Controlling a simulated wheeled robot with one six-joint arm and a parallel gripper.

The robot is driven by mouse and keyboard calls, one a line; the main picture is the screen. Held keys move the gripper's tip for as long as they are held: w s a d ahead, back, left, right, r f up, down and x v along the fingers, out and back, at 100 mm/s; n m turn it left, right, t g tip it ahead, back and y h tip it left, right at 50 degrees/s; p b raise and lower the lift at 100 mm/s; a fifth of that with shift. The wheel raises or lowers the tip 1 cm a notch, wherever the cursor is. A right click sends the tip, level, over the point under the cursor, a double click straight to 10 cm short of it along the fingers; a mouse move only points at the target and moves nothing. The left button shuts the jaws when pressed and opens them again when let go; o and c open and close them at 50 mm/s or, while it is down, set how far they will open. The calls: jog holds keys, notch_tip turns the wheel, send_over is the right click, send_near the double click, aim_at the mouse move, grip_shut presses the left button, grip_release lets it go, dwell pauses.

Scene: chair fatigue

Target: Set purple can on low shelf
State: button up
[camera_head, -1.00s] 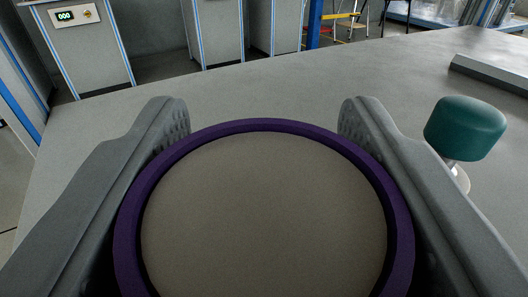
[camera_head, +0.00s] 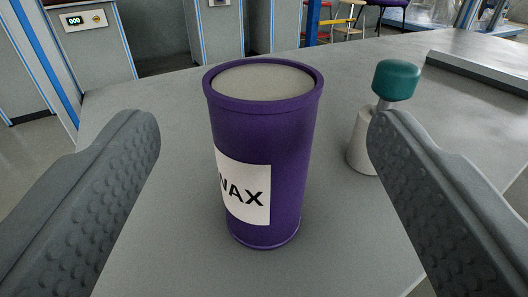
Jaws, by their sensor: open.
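The purple can (camera_head: 262,135) stands upright on the grey table. It has a grey top and a white label with black letters, of which "WAX" can be partly read. My gripper (camera_head: 262,125) is open, with one finger on each side of the can and a clear gap to both. The fingers appear nearer the camera than the can and do not touch it. No low shelf can be made out for certain.
The grey table (camera_head: 170,230) is clear to the left. A grey bar (camera_head: 480,75) lies at the back right. Grey cabinets (camera_head: 95,45) stand behind.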

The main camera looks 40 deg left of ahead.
jog(key=shift+v, duration=2.2)
jog(key=s+d+r+m+t+h, duration=0.1)
jog(key=s+d+r+m+h, duration=0.15)
jog(key=d+r, duration=1.15)
jog(key=s+d+r+m+t+h, duration=0.1)
jog(key=d+r+t+h, duration=0.15)
jog(key=d+r, duration=1.05)
jog(key=s+d+r+m+h, duration=0.1)
jog(key=s+d+r, duration=0.3)
jog(key=s, duration=0.5)
jog(key=s+d+r+m+h, duration=0.1)
jog(key=s+d+r+h, duration=0.2)
jog(key=s+r, duration=0.6)
jog(key=s+d+r+m+h, duration=0.1)
jog(key=s+d+r+m, duration=0.1)
jog(key=s+d+r, duration=0.4)
jog(key=s, duration=0.3)
jog(key=shift+d+r+h, duration=0.2)
jog(key=shift+r+h, duration=0.1)
jog(key=shift+h, duration=0.1)
jog(key=shift+g, duration=0.25)
